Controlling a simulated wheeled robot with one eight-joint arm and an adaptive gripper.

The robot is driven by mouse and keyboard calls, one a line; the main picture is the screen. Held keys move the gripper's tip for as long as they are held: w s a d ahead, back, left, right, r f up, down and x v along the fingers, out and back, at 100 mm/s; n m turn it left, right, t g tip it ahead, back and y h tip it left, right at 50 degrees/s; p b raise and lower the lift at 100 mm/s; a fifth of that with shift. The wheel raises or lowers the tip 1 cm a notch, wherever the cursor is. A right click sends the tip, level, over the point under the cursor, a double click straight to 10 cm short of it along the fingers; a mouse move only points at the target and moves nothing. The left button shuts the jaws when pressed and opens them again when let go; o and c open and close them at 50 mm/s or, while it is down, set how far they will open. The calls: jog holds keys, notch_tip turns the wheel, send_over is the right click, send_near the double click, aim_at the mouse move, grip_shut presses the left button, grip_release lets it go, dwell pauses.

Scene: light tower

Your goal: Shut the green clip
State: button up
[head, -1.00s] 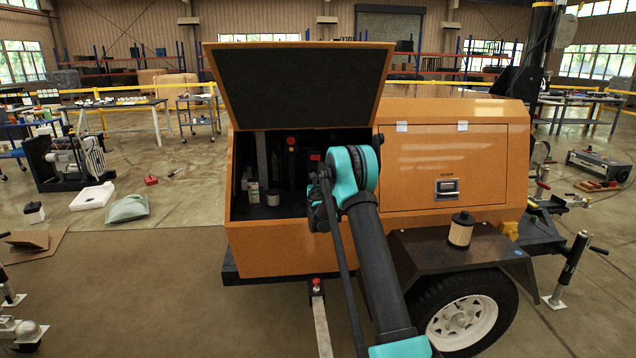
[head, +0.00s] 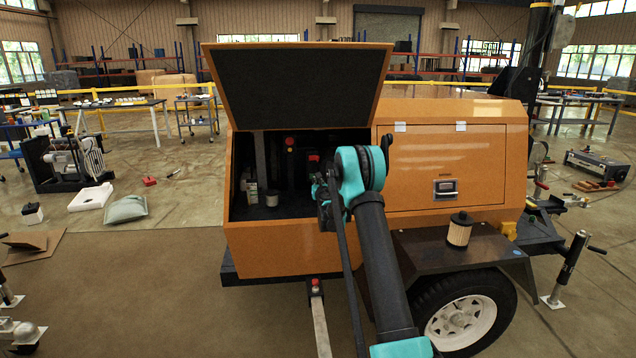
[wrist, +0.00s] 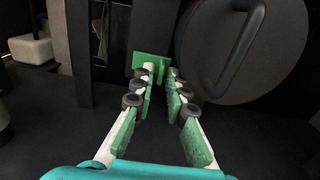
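A flat green piece (wrist: 141,62), possibly the green clip, stands just beyond my fingertips in the wrist view. Its lower part is partly covered by the left fingertip, and I cannot tell whether it is open or shut. My gripper (wrist: 160,76) has white fingers with green pads and dark round joints. The fingers are apart, with an empty gap between them. I cannot tell whether a fingertip touches the green piece. In the head view my arm reaches into the open compartment of the orange light tower (head: 270,240), and the fingers and clip cannot be made out there.
The raised lid (head: 298,88) stands open above the compartment. In the wrist view a big dark round part with a curved handle (wrist: 238,52) is close on the right, and a dark upright post (wrist: 80,55) is on the left. A filter canister (head: 459,232) stands on the fender.

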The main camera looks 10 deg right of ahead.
jog(key=shift+s, duration=0.1)
jog(key=s, duration=1.1)
jog(key=shift+s, duration=0.4)
jog(key=shift+d, duration=0.15)
jog(key=s+d+r+m+g+h, duration=0.2)
jog(key=s+d+r+m+h, duration=0.4)
jog(key=s+m, duration=0.4)
jog(key=s+d+m+g, duration=0.3)
jog(key=s+d+m, duration=0.2)
jog(key=s+m, duration=0.65)
jog(key=s+a+f+m+g+y, duration=0.2)
jog(key=s+f+m+g, duration=0.1)
jog(key=s, duration=0.9)
jog(key=s+a+f+m+g+y, duration=0.1)
jog(key=s+a+f+m+g, duration=0.2)
jog(key=s, duration=0.9)
jog(key=s+a+f+m+g+y, duration=0.2)
jog(key=s+f+m, duration=0.6)
jog(key=s, duration=0.5)
jog(key=shift+a+f+m+g+y, duration=0.3)
jog(key=shift+a+m+g, duration=0.1)
jog(key=shift+a, duration=0.35)
